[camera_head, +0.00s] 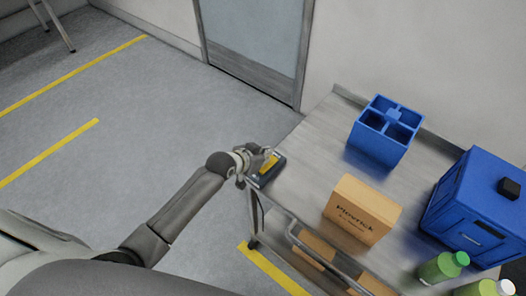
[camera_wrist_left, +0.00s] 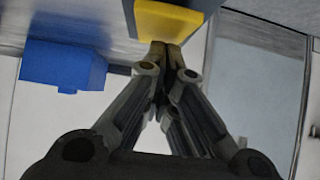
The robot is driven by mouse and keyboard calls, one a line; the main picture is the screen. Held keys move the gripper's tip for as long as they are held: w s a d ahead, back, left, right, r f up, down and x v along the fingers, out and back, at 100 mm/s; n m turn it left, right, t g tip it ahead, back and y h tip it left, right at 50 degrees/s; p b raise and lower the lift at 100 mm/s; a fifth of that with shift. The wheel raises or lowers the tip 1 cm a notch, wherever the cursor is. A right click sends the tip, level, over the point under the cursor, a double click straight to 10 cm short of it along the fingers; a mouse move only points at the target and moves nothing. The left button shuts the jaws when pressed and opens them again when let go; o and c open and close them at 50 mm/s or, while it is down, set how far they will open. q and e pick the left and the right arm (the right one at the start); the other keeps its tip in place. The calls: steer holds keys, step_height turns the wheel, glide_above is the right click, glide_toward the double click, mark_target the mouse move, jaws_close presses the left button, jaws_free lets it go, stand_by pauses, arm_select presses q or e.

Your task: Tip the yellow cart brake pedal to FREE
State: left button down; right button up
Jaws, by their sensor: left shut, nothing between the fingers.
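The yellow brake pedal (camera_head: 269,163) sits in a dark housing (camera_head: 263,180) at the near left corner of the cart top (camera_head: 310,150). In the left wrist view the yellow pedal (camera_wrist_left: 168,20) is at the top middle. My left gripper (camera_head: 245,170) is at the pedal's left side in the head view. In the left wrist view its fingertips (camera_wrist_left: 165,47) are together and empty, at the pedal's lower edge. I cannot tell whether they touch it. Any marking on the pedal is too small to read. My right gripper is not in view.
On the cart stand a blue divided caddy (camera_head: 386,130), a cardboard box (camera_head: 361,210) and a blue case (camera_head: 480,205). Green-bodied bottles (camera_head: 440,268) are at the lower right. A rail (camera_head: 320,255) runs along the cart's near side. The floor left of the cart is clear.

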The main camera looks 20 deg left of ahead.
arm_select(q)
steer(key=r+p, duration=0.4)
steer(key=shift+w, duration=0.25)
steer(key=shift+s+r, duration=0.15)
steer(key=shift+r, duration=0.15)
steer(key=w+r+v, duration=0.1)
steer(key=v, duration=0.8)
steer(key=shift+d+r+b, duration=0.3)
steer(key=shift+r+b, duration=0.05)
steer(key=shift+b, duration=0.05)
